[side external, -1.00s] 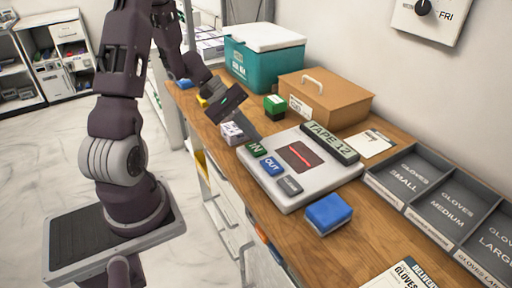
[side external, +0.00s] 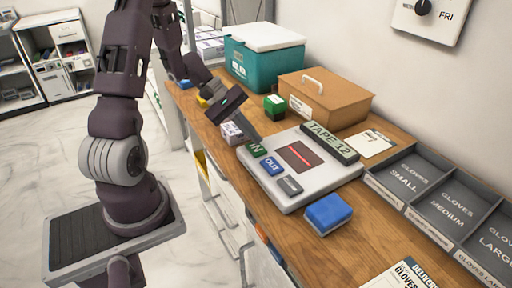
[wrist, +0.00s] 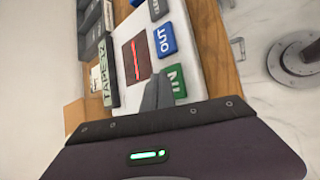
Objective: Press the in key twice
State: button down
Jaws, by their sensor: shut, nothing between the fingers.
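The green IN key (side external: 256,150) is at the near left corner of a white scanner device (side external: 318,182), and it shows in the wrist view (wrist: 176,82). The blue OUT key (side external: 272,166) and a grey key (side external: 289,185) follow along the same edge. A display reading TAPE 12 (side external: 329,141) and a dark window with a red line (side external: 300,157) are on the device. My gripper (side external: 254,139) is shut and empty, with its tips right at the IN key. In the wrist view the fingers (wrist: 158,92) partly overlap the key's edge. I cannot tell whether they touch it.
A blue block (side external: 329,214) lies in front of the device. A green box (side external: 275,106), a brown case (side external: 325,97) and a teal cooler (side external: 263,58) stand behind. Glove trays (side external: 402,175) are at right. A small white box (side external: 232,132) is beside the gripper.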

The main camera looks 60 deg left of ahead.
aim_at(252, 146)
jog(key=shift+f, duration=0.25)
jog(key=shift+f, duration=0.55)
dwell(0.5)
jog(key=shift+r, duration=0.95)
jog(key=shift+r, duration=2.55)
dwell(0.5)
notch_tip(252, 146, up, 4)
jog(key=shift+f, duration=0.1)
